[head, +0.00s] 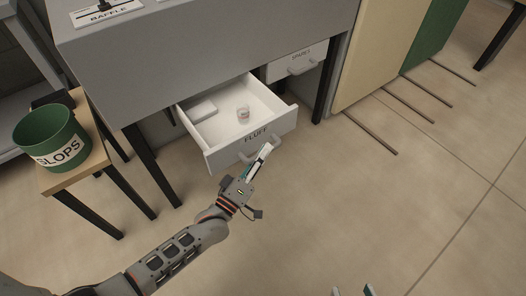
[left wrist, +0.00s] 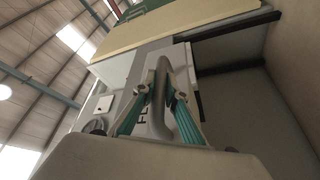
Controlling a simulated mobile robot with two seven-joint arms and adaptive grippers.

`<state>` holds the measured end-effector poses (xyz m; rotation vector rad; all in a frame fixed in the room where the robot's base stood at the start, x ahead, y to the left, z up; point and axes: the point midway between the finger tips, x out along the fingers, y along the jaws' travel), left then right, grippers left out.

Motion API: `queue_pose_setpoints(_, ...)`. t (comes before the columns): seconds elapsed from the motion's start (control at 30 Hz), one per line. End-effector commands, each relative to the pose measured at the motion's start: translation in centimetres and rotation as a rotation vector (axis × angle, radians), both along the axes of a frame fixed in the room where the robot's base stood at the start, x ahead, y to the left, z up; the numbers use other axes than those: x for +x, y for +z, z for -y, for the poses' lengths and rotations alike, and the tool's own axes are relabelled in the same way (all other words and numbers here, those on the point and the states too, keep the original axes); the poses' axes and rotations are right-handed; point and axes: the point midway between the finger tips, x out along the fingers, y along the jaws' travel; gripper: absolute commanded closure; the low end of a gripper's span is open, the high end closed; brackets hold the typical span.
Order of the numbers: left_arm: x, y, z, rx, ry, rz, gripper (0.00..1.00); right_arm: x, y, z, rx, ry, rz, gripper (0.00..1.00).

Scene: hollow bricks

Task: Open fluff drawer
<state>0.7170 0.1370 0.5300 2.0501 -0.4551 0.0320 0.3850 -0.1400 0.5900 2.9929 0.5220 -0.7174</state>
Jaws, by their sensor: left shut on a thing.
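The white drawer labelled FLUFF (head: 225,152) is pulled well out from under the grey bench. A small clear jar (head: 243,113) and a pale flat block (head: 201,110) lie inside it. My left gripper (head: 264,152) is at the drawer front, shut on its grey handle (head: 275,142). In the left wrist view the fingers (left wrist: 162,92) close about the looped handle (left wrist: 187,124), which partly hides the label. Only the fingertips of my right gripper (head: 352,291) show at the bottom edge, apart with nothing seen between them.
A second drawer (head: 299,62) to the right is shut. The grey bench (head: 210,45) overhangs both. A green SLOPS bucket (head: 52,138) stands on a small wooden stool (head: 80,172) at left. Cream and green panels with floor rods stand at right. The tiled floor (head: 400,200) in front is clear.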

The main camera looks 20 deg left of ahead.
Motion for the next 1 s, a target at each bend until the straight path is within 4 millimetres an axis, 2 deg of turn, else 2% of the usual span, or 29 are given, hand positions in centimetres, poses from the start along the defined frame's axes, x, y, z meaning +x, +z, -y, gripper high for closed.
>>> queue_pose_setpoints(0.03, -0.1, -0.2, -0.1, 0.0, 0.001, -0.002, 1.0, 0.0, 0.0, 0.0, 0.0, 0.0, 0.0, 0.6)
queue_pose_setpoints(0.07, -0.1, -0.2, -0.1, 0.0, 0.002, -0.003, 0.83, 0.0, 0.1, 0.0, 0.0, 0.0, 0.001, 0.6)
queue_pose_setpoints(0.1, -0.1, -0.2, -0.1, 0.0, 0.002, -0.003, 0.72, 0.1, 0.1, 0.0, 0.001, -0.001, 0.003, 0.6)
queue_pose_setpoints(0.13, -0.1, -0.1, -0.1, 0.0, 0.001, -0.002, 0.71, 0.1, 0.2, 0.0, 0.001, -0.001, 0.004, 0.6)
queue_pose_setpoints(0.43, 0.0, -0.1, -0.1, 0.0, 0.001, -0.001, 0.71, 0.8, 0.8, 0.1, 0.002, -0.003, 0.023, 0.6)
queue_pose_setpoints(0.57, -0.7, -0.3, -0.3, 0.001, 0.0, -0.002, 0.71, 0.7, 0.7, 0.1, 0.002, -0.002, 0.019, 0.6)
queue_pose_setpoints(0.67, -2.0, -0.6, -0.7, 0.002, 0.001, -0.004, 0.71, 0.6, 0.6, 0.1, 0.002, -0.001, 0.018, 0.6)
queue_pose_setpoints(1.0, -8.3, -2.0, -2.8, 0.002, 0.001, -0.004, 0.71, 0.5, 0.6, 0.0, 0.002, -0.002, 0.015, 0.6)
